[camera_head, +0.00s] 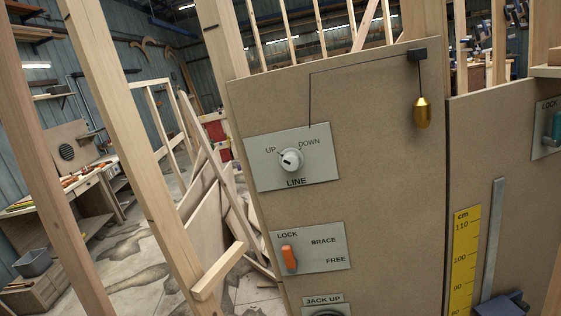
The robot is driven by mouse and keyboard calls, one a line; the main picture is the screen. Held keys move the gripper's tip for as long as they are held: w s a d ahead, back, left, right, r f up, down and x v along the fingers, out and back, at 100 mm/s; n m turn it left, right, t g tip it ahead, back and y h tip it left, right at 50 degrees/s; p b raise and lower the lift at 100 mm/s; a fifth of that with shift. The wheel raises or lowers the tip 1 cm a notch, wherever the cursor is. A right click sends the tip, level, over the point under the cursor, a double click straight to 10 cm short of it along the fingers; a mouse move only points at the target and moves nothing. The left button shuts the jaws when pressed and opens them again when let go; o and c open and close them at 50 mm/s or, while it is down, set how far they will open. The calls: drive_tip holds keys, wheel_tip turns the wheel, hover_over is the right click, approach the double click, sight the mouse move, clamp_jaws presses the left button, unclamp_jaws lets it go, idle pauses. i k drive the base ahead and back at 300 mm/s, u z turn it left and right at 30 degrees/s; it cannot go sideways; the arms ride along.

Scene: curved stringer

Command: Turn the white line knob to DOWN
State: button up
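The white line knob (291,160) sits on a pale grey plate (318,171) fixed to a brown board, left of the picture's middle. The plate is printed UP at the knob's upper left, DOWN at its upper right and LINE below. A small dark mark at the knob's upper left appears to point toward UP. A thin dark line runs from the plate up to a black bracket (417,55), where a brass plumb weight (423,112) hangs. My gripper is not in view, and nothing is seen touching the knob.
Below is a plate with an orange lever (289,258) at LOCK, then a JACK UP plate (323,300) cut by the frame. A yellow cm scale (466,258) and grey bar (491,240) stand right. Timber posts (140,150) rise at left. The space before the knob looks clear.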

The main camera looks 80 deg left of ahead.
sight(291, 159)
drive_tip(key=u, duration=1.6)
drive_tip(key=k, duration=0.1)
drive_tip(key=u, duration=0.1)
